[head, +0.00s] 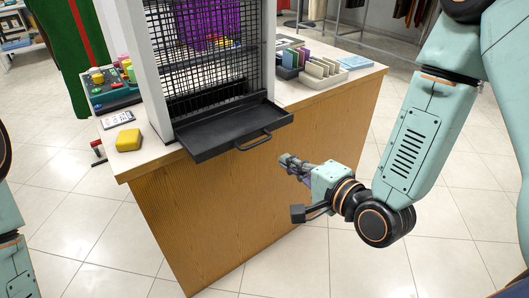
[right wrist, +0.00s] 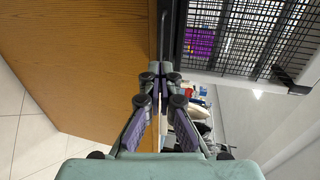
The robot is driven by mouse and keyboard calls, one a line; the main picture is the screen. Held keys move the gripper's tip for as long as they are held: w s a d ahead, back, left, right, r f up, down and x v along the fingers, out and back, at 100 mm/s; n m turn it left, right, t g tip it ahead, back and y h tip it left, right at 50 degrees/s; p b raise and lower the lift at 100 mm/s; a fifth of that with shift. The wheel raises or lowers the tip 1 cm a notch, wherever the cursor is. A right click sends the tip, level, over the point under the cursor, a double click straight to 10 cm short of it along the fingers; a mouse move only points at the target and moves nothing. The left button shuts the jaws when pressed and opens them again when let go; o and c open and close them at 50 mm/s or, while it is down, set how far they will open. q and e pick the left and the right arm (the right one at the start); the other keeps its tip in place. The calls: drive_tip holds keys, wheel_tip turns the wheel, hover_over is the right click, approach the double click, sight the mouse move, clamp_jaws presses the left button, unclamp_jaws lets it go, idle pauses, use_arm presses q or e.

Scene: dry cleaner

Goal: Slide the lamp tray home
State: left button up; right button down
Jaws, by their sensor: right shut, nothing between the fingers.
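The lamp tray is a black, shallow tray (head: 215,134) at the foot of a mesh-fronted frame (head: 215,62) on the wooden counter. It sticks out past the counter's front edge, with a bar handle (head: 253,142) on its front. My right gripper (head: 284,160) is shut and empty, a little right of and below the handle, apart from it. In the right wrist view the shut fingers (right wrist: 160,70) point toward the dark tray edge (right wrist: 178,35). Only part of my left arm shows at the left edge of the head view; its gripper is out of view.
A yellow block (head: 128,140) and a control box with coloured buttons (head: 112,88) are left of the frame. A card holder (head: 318,72) stands to the right on the counter (head: 205,220). Open tiled floor (head: 345,265) lies in front.

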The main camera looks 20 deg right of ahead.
sight(257, 144)
use_arm(q)
wheel_tip(257, 144, down, 3)
drive_tip(key=shift+r+b, duration=0.15)
drive_tip(key=shift+b, duration=1.1)
use_arm(e)
drive_tip(key=x, duration=0.9)
drive_tip(key=shift+w+a, duration=0.1)
drive_tip(key=shift+w, duration=0.05)
drive_tip(key=shift+a, duration=0.1)
